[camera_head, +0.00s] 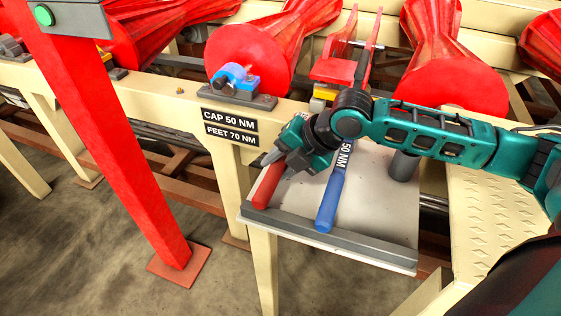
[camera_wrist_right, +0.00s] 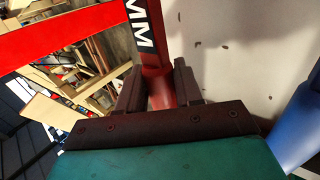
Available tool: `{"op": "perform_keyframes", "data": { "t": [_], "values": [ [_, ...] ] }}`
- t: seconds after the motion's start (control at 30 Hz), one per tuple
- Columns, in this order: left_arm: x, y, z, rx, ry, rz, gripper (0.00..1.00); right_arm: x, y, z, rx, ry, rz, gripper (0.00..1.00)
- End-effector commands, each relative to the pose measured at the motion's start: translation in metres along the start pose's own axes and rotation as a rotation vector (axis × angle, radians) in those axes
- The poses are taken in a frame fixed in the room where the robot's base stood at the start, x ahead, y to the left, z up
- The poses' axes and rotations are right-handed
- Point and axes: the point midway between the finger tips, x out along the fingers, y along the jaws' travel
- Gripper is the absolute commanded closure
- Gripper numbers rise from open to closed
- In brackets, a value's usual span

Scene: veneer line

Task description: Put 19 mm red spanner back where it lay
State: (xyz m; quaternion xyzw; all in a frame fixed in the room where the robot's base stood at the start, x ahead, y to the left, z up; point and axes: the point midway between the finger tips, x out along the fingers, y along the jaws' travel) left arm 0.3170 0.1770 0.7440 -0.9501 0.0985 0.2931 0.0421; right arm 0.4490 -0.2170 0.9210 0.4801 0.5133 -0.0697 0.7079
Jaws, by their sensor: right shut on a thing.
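A red-handled tool, which I take as the red spanner (camera_head: 268,187), is at the left side of a pale tray (camera_head: 385,225). Its handle points toward the tray's front rim; I cannot tell if it rests on the tray or is slightly above it. My right gripper (camera_head: 279,160) is shut on it from above. In the right wrist view the red spanner (camera_wrist_right: 158,85) passes between the two dark fingers, with white letters on its shaft. The gripper hides part of it in the head view. My left gripper is not in view.
A blue tool (camera_head: 331,192) marked 50 NM lies on the tray just right of the red one. A dark grey cylinder (camera_head: 403,166) stands farther right. A red post (camera_head: 115,130) rises at left. A cream beam with labels (camera_head: 229,127) runs behind the tray.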

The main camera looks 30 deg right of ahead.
Motion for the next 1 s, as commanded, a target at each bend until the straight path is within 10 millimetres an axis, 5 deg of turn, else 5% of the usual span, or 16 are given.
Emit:
{"op": "perform_keyframes", "data": {
  "t": [0.83, 0.87, 1.0],
  "values": [
    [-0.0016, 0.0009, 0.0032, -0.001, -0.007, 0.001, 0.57, 0.0086, -0.006, 0.0, -0.002, -0.001, 0.003, 1.0],
    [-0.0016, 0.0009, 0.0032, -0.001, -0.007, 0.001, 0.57, 0.0086, -0.006, 0.0, -0.002, -0.001, 0.003, 0.62],
    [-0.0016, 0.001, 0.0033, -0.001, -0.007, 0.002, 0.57, 0.0087, -0.0063, -0.0001, -0.001, 0.0, 0.002, 0.49]
  ]
}}
